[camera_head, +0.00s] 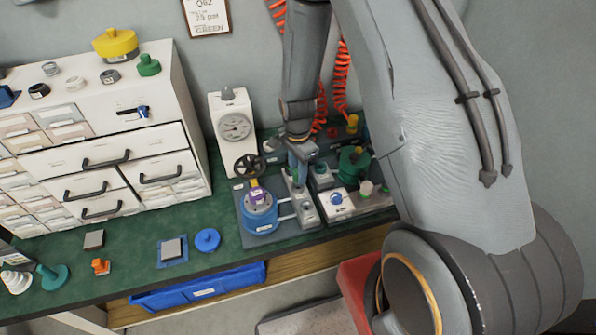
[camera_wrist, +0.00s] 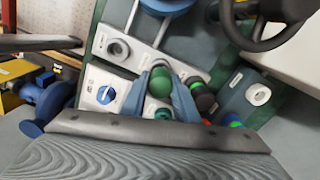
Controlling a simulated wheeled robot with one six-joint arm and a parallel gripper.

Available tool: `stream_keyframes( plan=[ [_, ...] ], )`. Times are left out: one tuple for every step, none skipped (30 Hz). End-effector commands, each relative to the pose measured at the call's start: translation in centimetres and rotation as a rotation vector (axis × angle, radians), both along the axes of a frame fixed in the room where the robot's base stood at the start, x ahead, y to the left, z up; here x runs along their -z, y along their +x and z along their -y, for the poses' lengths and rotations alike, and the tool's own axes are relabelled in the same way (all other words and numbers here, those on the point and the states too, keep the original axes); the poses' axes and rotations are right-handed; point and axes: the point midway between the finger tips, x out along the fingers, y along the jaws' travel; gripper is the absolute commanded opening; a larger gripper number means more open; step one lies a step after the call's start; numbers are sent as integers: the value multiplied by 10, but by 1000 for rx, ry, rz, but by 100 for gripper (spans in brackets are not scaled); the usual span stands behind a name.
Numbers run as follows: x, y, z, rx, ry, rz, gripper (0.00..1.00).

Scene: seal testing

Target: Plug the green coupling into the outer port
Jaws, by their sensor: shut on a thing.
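My gripper (camera_wrist: 160,105) has blue fingers closed around the green coupling (camera_wrist: 160,83) in the wrist view. The coupling's rounded green end lies between the fingertips, over a pale grey port strip (camera_wrist: 138,54). One round open port (camera_wrist: 118,48) shows on the strip to the coupling's left, apart from it. What lies under the coupling is hidden, so I cannot tell whether it touches a port. In the head view my gripper (camera_head: 302,152) points down above the bench fixtures; the coupling cannot be made out there. I cannot tell which port is the outer one.
A blue round vessel (camera_head: 260,212) stands left of the gripper, with a black handwheel (camera_head: 249,166) behind it. A blue-knob panel (camera_head: 337,201) and a green-topped fixture (camera_head: 353,166) are close on the right. A gauge box (camera_head: 234,126) stands behind.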

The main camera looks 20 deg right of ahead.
Motion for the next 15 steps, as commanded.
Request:
stream_keyframes(
  plan=[
    [1, 0, 0, 0, 0, 0, 3],
    [2, 0, 0, 0, 0, 0, 3],
    [3, 0, 0, 0, 0, 0, 3],
    [3, 0, 0, 0, 0, 0, 3],
    [4, 0, 0, 0, 0, 0, 3],
    [4, 0, 0, 0, 0, 0, 3],
    [5, 0, 0, 0, 0, 0, 3],
    [5, 0, 0, 0, 0, 0, 3],
    [6, 0, 0, 0, 0, 0, 3],
    [7, 0, 0, 0, 0, 0, 3],
    [7, 0, 0, 0, 0, 0, 3],
    [8, 0, 0, 0, 0, 0, 3],
    [8, 0, 0, 0, 0, 0, 3],
    [9, 0, 0, 0, 0, 0, 3],
    [10, 0, 0, 0, 0, 0, 3]
  ],
)
